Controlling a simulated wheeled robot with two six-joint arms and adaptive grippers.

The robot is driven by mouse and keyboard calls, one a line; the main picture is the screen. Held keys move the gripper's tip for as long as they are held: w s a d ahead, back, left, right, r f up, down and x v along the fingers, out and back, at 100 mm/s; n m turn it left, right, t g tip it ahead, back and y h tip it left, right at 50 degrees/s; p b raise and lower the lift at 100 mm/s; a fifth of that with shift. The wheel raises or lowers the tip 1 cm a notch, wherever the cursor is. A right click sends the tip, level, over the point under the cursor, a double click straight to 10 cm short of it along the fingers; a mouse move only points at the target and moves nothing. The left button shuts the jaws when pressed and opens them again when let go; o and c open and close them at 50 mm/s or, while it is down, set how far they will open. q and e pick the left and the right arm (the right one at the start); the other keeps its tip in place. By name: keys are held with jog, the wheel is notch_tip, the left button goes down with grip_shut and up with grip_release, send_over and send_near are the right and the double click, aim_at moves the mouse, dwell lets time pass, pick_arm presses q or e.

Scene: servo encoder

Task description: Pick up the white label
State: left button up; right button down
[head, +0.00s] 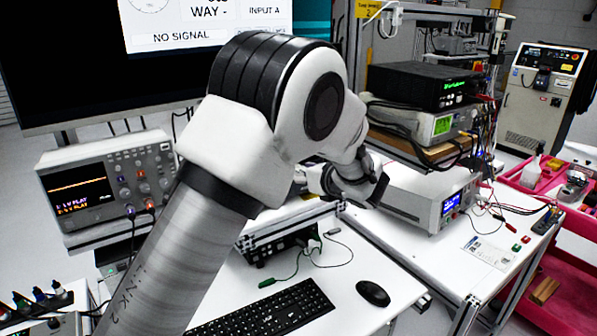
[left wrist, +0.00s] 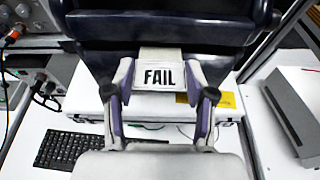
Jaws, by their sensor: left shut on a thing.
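The white label (left wrist: 162,76) has a black frame and the word FAIL. In the left wrist view it sits between the two fingers of my left gripper (left wrist: 160,70), which are shut on it. In the head view my left gripper (head: 356,186) is beyond the big arm joint, above the bench near the grey power supply. The label cannot be made out in the head view. My right gripper is in neither view.
A dark bin-like part (left wrist: 165,22) fills the top of the wrist view, close behind the label. The oscilloscope (head: 110,185), keyboard (head: 265,312), mouse (head: 373,293) and power supply (head: 430,200) stand on the white bench. A pink cart (head: 570,240) is at right.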

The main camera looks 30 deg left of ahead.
pick_arm(q)
jog(key=shift+r, duration=0.2)
notch_tip(320, 180, up, 10)
jog(key=b, duration=0.2)
jog(key=shift+f, duration=0.25)
dwell(0.3)
